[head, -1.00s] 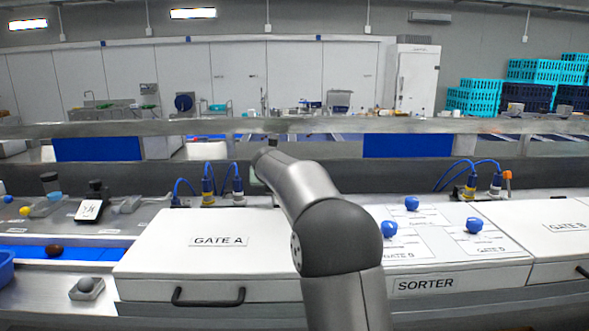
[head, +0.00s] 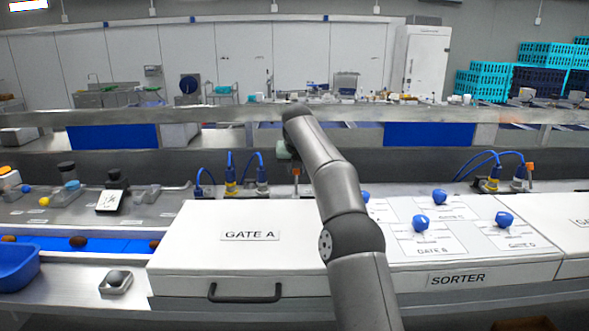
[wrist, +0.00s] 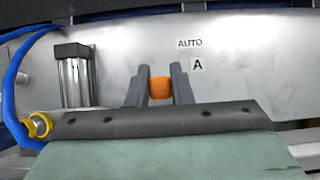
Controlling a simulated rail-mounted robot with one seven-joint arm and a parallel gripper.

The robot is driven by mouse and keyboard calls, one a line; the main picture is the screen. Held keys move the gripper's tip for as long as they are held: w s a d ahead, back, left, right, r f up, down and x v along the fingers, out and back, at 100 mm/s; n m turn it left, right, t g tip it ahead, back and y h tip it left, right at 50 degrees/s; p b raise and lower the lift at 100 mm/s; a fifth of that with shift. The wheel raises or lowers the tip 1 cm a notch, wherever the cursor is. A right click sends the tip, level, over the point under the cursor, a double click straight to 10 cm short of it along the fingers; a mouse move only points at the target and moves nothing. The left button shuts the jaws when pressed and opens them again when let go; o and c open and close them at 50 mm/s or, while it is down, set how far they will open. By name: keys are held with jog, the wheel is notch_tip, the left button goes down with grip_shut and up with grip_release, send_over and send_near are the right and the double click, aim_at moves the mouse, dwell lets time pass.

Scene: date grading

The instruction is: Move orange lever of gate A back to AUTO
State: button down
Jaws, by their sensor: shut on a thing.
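The orange lever (wrist: 160,88) of gate A shows as a small orange block in the wrist view, between the two dark fingers of my gripper (wrist: 160,90). My gripper is shut on it, with a finger on each side. An AUTO label (wrist: 190,43) and an A label (wrist: 197,64) are on the grey metal face behind, just right of the lever. In the head view, a small orange part (head: 296,171) shows beside my arm, behind the white GATE A cover (head: 215,215). My arm hides much of that spot, and the fingers are not clear there.
Blue cables with a yellow connector (wrist: 38,125) and a metal cylinder (wrist: 77,78) stand left of my gripper in the wrist view. The SORTER panel (head: 470,243) with blue knobs (head: 438,196) is right of my arm. A metal rail (head: 230,113) runs behind.

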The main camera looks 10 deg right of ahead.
jog(key=shift+w, duration=0.1)
dwell(0.3)
jog(key=c, duration=1.3)
grip_release()
jog(key=v, duration=1.2)
jog(key=shift+w, duration=0.1)
